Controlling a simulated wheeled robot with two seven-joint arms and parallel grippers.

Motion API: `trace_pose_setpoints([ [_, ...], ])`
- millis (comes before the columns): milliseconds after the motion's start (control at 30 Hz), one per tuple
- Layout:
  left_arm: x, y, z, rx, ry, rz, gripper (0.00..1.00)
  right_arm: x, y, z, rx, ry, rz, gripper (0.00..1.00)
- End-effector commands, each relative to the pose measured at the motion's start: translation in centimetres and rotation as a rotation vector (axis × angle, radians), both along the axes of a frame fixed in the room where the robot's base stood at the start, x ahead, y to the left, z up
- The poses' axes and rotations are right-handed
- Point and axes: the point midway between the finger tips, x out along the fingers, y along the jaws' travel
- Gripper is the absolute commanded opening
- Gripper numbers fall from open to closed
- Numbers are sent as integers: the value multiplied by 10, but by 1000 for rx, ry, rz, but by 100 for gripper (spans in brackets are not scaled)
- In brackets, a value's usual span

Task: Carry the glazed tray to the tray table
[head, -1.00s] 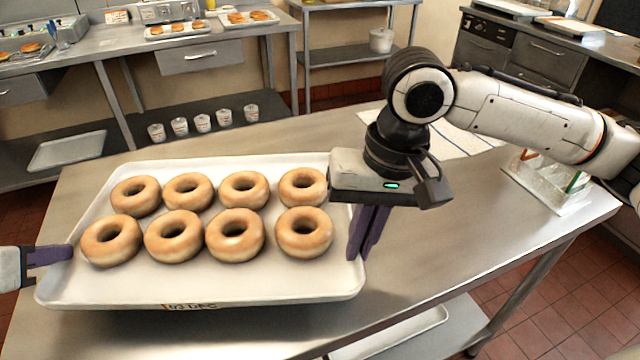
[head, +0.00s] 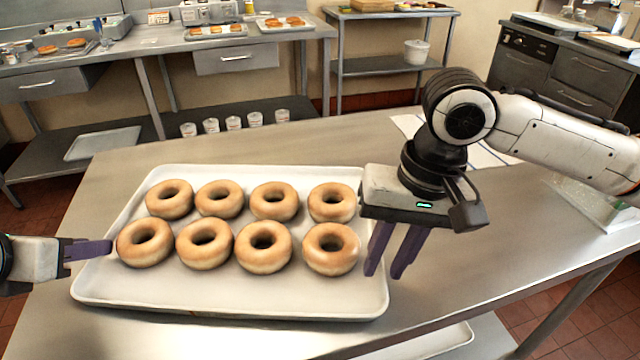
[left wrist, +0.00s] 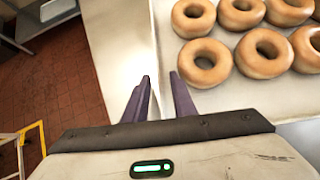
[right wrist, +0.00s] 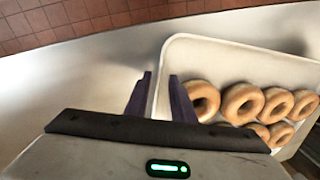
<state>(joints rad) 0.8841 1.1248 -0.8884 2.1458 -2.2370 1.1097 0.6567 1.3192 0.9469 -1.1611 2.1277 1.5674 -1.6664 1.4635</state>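The white tray (head: 230,299) lies on the steel table in front of me, with two rows of shiny golden doughnuts (head: 264,247) on it. My left gripper (head: 104,248) is at the tray's left edge; in the left wrist view its fingers (left wrist: 160,82) stand apart with the rim between them. My right gripper (head: 392,268) is at the tray's right edge, pointing down; its fingers (right wrist: 161,77) stand apart, one on each side of the rim. I cannot tell which surface is the tray table.
The steel table (head: 480,250) has free room right of the tray. A striped cloth (head: 410,124) and a clear stand (head: 590,205) lie behind my right arm. A back counter (head: 150,40) holds more trays; a shelf unit (head: 380,68) holds a white bucket (head: 416,51). Cups (head: 233,122) stand below.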

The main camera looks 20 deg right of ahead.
Motion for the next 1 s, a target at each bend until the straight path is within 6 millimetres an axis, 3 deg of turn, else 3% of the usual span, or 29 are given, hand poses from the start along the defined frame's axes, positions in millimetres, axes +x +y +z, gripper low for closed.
trace_pose_setpoints([
  [267, -4, 2, 5, -1, -2, 1, 24, 0, 0, 0, 0, 2, -1, 22],
  [700, -61, 21, 64, 3, -3, 2, 24, 0, 0, -1, -1, 3, -1, 22],
  [1000, -80, 26, 85, 1, 0, 1, 24, 0, -1, 2, -1, 2, -2, 22],
])
